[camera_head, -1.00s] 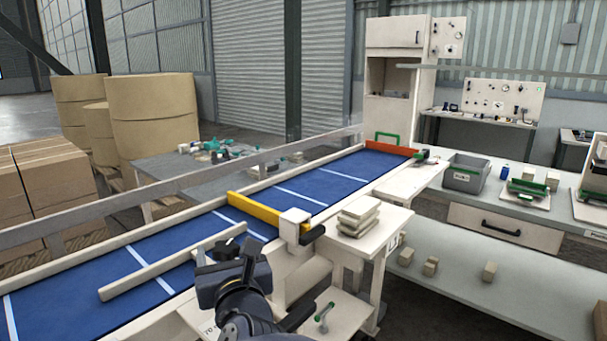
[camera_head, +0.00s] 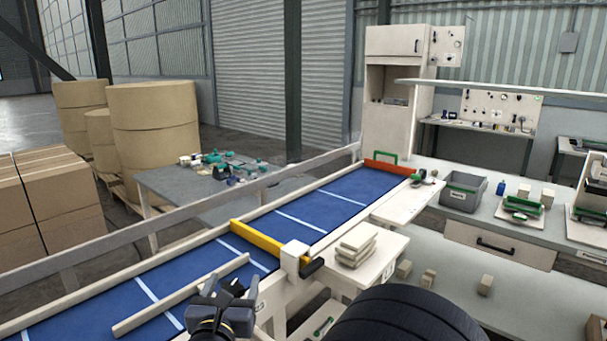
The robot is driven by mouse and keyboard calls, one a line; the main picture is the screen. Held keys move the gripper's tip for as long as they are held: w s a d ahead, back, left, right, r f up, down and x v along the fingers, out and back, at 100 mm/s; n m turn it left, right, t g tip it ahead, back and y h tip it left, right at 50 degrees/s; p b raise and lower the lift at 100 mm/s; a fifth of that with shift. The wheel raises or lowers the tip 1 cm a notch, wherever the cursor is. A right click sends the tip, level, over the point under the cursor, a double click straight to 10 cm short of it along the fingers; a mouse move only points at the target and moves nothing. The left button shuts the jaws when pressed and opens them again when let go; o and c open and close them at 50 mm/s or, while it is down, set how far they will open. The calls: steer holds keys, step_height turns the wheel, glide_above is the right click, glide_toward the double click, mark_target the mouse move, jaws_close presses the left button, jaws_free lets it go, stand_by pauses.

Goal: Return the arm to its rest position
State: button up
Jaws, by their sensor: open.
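My gripper (camera_head: 235,290) is at the bottom centre, by the near edge of the blue conveyor belt (camera_head: 345,198). Its jaws are apart and I see nothing held between them. A dark, rounded part of my arm (camera_head: 410,318) fills the bottom right of the view. A long pale bar (camera_head: 180,295) lies slantwise on the belt just left of my gripper. A yellow bar (camera_head: 255,239) crosses the belt beyond my gripper and ends at a white block with a black handle.
Stacked pale blocks (camera_head: 356,245) sit on a side table right of the belt. An orange bar (camera_head: 390,167) crosses the belt's far end. A grey bin (camera_head: 464,191) stands on the right-hand bench. Cardboard boxes (camera_head: 55,200) and large rolls (camera_head: 155,130) stand at left.

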steer(key=shift+r+m+h+p, duration=0.15)
steer(key=shift+m+h+p, duration=0.55)
steer(key=shift+h, duration=0.4)
steer(key=s, duration=0.3)
steer(key=s+a+b, duration=0.1)
steer(key=s, duration=0.3)
steer(key=s+b, duration=0.1)
steer(key=s, duration=0.2)
steer(key=shift+s+a+f, duration=0.2)
steer(key=shift+s+a, duration=0.15)
steer(key=shift+d, duration=0.1)
